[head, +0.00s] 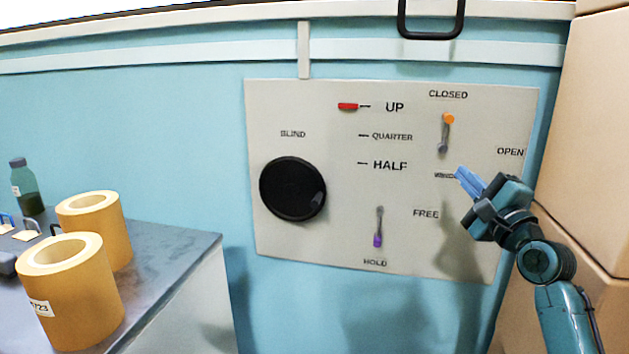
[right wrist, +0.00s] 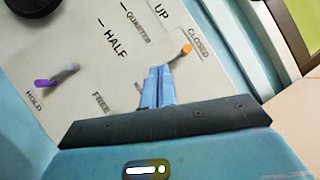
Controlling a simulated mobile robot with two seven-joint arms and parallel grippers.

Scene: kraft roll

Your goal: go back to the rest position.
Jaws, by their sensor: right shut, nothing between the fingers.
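My right gripper (head: 461,174) is in front of the right part of a pale wall panel (head: 330,235). Its blue fingers are together and empty; they also show in the right wrist view (right wrist: 157,88). The panel's orange-tipped lever (head: 447,130) points up at CLOSED, above and left of the fingertips in the head view. The purple-tipped lever (head: 378,228) points down at HOLD. A black round knob (head: 292,189) sits under BLIND at the left. A red marker (head: 348,106) is level with UP. My left gripper is not in view.
A dark-topped counter (head: 165,250) at the left holds two brown kraft rolls (head: 72,300) and a green bottle (head: 27,190). Cardboard boxes (head: 592,130) stand close at the right, near my right arm. A black handle (head: 431,35) is above the panel.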

